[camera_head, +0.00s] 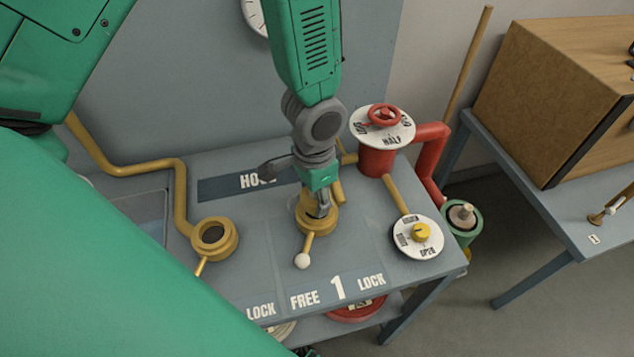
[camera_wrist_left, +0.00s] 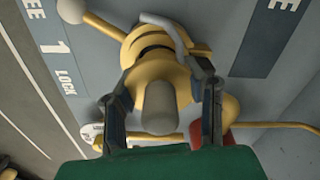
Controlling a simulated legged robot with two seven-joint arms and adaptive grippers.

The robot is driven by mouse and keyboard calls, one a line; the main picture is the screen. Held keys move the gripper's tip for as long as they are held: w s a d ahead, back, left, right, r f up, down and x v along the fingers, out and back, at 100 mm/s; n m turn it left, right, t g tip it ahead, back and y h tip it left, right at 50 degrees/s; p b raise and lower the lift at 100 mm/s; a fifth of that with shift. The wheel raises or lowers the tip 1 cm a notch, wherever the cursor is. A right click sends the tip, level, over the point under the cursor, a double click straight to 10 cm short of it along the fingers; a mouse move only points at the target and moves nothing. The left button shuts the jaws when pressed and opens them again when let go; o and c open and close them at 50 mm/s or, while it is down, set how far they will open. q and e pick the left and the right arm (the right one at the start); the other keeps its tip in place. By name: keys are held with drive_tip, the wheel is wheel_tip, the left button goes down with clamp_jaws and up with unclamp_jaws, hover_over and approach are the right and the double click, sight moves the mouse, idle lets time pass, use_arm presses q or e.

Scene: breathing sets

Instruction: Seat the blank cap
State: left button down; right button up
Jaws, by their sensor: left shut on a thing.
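My left gripper (camera_head: 317,200) reaches down from the top of the head view onto a yellow collared port (camera_head: 322,222) on the grey bench. In the left wrist view the gripper (camera_wrist_left: 162,82) has one finger on each side of a yellow cap with a grey rounded knob (camera_wrist_left: 159,106), and is shut on it. The cap is at the port's mouth, over the collar (camera_wrist_left: 148,42). I cannot tell how deep it sits. A lever with a white ball (camera_head: 302,261) points toward the front, by the FREE marking (camera_head: 305,299). My right gripper is not in view.
A second yellow port (camera_head: 213,237) with a dark opening stands to the left. A red valve with a handwheel (camera_head: 384,115) stands behind right. A round dial with a yellow knob (camera_head: 420,233) is near the right edge. A wooden cabinet (camera_head: 550,90) stands on another table.

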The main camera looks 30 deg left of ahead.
use_arm(q)
drive_tip(key=shift+d+p, duration=0.15)
drive_tip(key=shift+p, duration=0.35)
idle(0.8)
drive_tip(key=shift+f+b, duration=0.45)
drive_tip(key=shift+f, duration=0.25)
drive_tip(key=c, duration=0.9)
unclamp_jaws()
drive_tip(key=shift+r, duration=0.1)
wheel_tip(320, 180, up, 12)
drive_tip(key=shift+f, duration=0.1)
